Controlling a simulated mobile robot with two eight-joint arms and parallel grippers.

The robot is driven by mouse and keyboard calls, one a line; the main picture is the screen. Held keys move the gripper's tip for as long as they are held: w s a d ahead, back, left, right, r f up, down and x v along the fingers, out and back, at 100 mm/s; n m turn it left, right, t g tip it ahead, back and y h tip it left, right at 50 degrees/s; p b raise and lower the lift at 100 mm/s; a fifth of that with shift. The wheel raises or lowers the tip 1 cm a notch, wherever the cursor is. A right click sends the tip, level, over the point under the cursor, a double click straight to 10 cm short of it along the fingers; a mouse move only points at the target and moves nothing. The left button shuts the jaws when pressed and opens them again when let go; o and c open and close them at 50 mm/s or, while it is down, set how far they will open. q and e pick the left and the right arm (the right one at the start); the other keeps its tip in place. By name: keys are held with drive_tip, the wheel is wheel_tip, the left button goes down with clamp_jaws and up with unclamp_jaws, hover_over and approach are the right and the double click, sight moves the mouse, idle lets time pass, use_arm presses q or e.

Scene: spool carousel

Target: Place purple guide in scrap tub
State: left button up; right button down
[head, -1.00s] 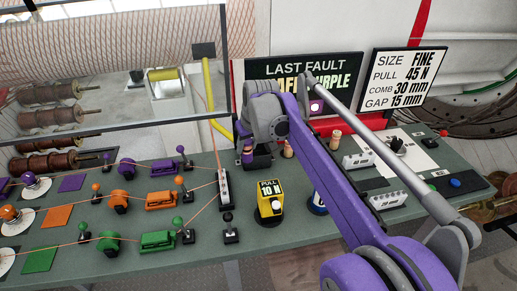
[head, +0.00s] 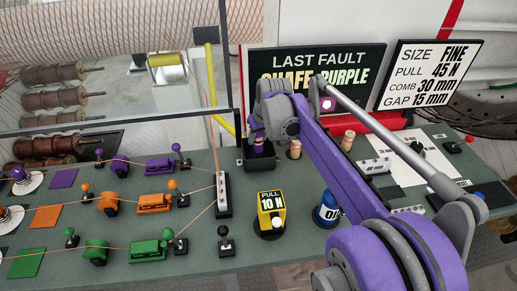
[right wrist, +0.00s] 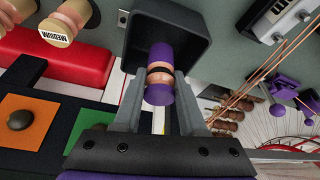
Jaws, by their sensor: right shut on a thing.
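The purple guide (right wrist: 160,62) is a short cylinder with purple ends and a pale, dark-ringed middle. My right gripper (right wrist: 160,82) is shut on it in the right wrist view. The black, square, open-topped scrap tub (right wrist: 197,50) lies directly behind the guide in that view. In the head view the guide (head: 258,145) shows at the tub (head: 257,163), below my right wrist. I cannot tell how deep in the tub it is. My right gripper's fingers are mostly hidden by the wrist in the head view. My left gripper is not in view.
Two pale guides (head: 295,149) (head: 347,140) stand right of the tub. A white comb block (head: 222,190) with threads is left. A fault sign (head: 315,70) stands behind.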

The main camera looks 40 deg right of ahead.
sight(258, 147)
drive_tip(key=shift+w+f, duration=0.1)
drive_tip(key=shift+f, duration=2.2)
drive_tip(key=shift+f, duration=0.2)
drive_tip(key=shift+c, duration=2.3)
unclamp_jaws()
drive_tip(key=shift+r, duration=0.1)
drive_tip(key=v, duration=1.2)
drive_tip(key=shift+d, duration=0.1)
